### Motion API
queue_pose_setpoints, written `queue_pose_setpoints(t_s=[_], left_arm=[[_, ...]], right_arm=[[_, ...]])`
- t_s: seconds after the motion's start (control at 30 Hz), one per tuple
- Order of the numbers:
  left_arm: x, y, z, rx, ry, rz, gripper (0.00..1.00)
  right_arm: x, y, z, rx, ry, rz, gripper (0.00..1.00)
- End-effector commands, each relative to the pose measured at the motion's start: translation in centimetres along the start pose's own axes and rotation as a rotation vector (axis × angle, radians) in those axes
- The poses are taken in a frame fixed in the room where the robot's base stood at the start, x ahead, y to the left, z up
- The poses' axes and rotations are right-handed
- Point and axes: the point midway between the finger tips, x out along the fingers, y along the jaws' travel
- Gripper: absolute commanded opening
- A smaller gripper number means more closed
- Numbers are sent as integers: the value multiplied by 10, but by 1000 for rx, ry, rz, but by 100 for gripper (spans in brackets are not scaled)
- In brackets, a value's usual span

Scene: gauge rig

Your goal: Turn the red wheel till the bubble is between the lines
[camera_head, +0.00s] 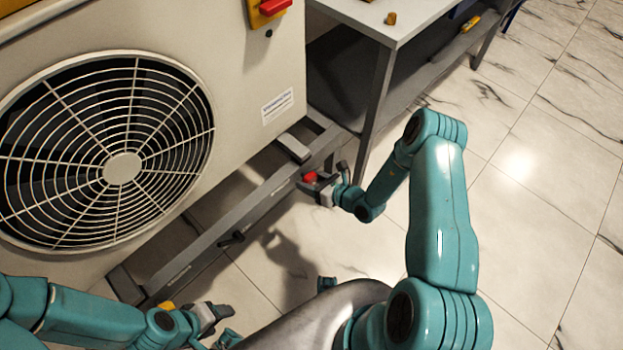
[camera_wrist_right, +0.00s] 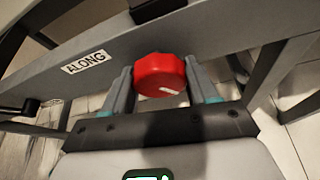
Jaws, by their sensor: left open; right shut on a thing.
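The red wheel (camera_head: 310,177) is a small ridged knob with a white mark at the near side of the grey frame rail. It shows large in the right wrist view (camera_wrist_right: 160,75), between the two fingers of my right gripper (camera_wrist_right: 158,88). My right gripper (camera_head: 319,185) is shut on the wheel, one finger on each side. My left gripper (camera_head: 215,316) is open and empty at the bottom left, near the rail's near end. I cannot make out a bubble or its lines in either view.
A black handle (camera_head: 232,240) sticks out further along. A large fan unit (camera_head: 230,90) stands on the frame. A grey table (camera_head: 400,15) stands behind. The tiled floor at right is clear.

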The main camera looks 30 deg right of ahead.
Motion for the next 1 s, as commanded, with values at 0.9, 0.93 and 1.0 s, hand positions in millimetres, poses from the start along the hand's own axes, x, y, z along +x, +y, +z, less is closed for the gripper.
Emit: queue_pose_setpoints(t_s=[0.9,0.93,1.0], left_arm=[[-2,1,0,0,0,0,60],[-2,1,0,0,0,0,60],[-3,1,0,0,0,0,60]], right_arm=[[0,1,-1,-29,3,-11,82],[0,1,-1,-29,3,-11,82],[-4,0,-1,-28,3,-12,82]])
